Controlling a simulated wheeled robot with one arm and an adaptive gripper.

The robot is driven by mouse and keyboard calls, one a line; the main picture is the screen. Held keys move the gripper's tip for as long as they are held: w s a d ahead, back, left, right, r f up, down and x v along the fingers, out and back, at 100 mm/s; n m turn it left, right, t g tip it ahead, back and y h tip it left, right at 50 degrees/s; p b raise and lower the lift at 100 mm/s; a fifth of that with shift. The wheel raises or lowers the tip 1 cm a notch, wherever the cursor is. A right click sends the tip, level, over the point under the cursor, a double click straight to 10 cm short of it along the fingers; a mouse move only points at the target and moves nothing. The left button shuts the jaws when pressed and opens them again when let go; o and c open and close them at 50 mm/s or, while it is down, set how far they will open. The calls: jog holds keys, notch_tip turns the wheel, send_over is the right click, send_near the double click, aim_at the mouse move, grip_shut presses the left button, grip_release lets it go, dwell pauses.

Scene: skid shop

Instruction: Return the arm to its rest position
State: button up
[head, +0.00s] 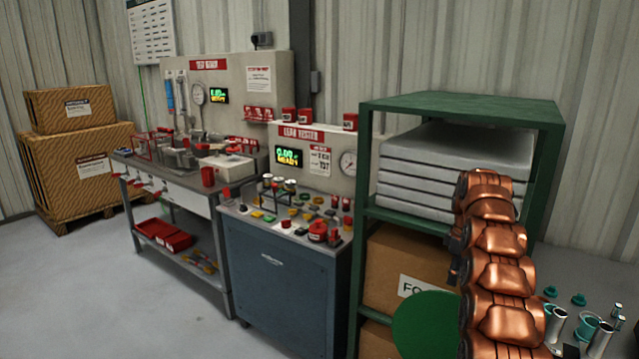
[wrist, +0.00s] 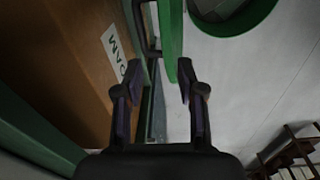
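My copper-coloured arm stands at the right of the head view, in front of the green shelf unit (head: 462,106). My gripper (wrist: 158,80) shows in the wrist view with its two dark fingers apart and nothing held between them. A green upright bar (wrist: 171,40) shows beyond the fingertips, close to the right one; I cannot tell whether they touch. A cardboard box with printed letters (wrist: 85,60) lies to the left of the fingers. In the head view the gripper cannot be made out.
A green round object (head: 430,325) stands low before the shelf. A blue leak tester cabinet (head: 280,285) and a test bench (head: 185,200) line the wall. Metal tubes and teal parts (head: 585,330) lie at the lower right. Grey floor at the left is clear (head: 110,300).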

jog(key=s+a+r+m, duration=0.1)
jog(key=s+a+r, duration=0.35)
jog(key=s, duration=0.25)
jog(key=s+a+r+m+g+p, duration=0.1)
jog(key=s+a+r+m, duration=0.15)
jog(key=s+a, duration=0.35)
jog(key=s+a+r+m, duration=0.1)
jog(key=s+a+r, duration=0.3)
jog(key=s, duration=0.4)
jog(key=s+a+f+m, duration=0.1)
jog(key=s+f, duration=0.1)
jog(key=s, duration=0.8)
jog(key=s+a+f+m+p, duration=0.1)
jog(key=s+a+f+m, duration=0.1)
jog(key=s, duration=0.9)
jog(key=s+a+f+m+g, duration=0.1)
jog(key=s+a+m, duration=0.1)
jog(key=s, duration=0.9)
jog(key=shift+f+p, duration=0.35)
jog(key=shift+f, duration=0.05)
jog(key=shift+d+m, duration=0.1)
jog(key=shift+m, duration=0.15)
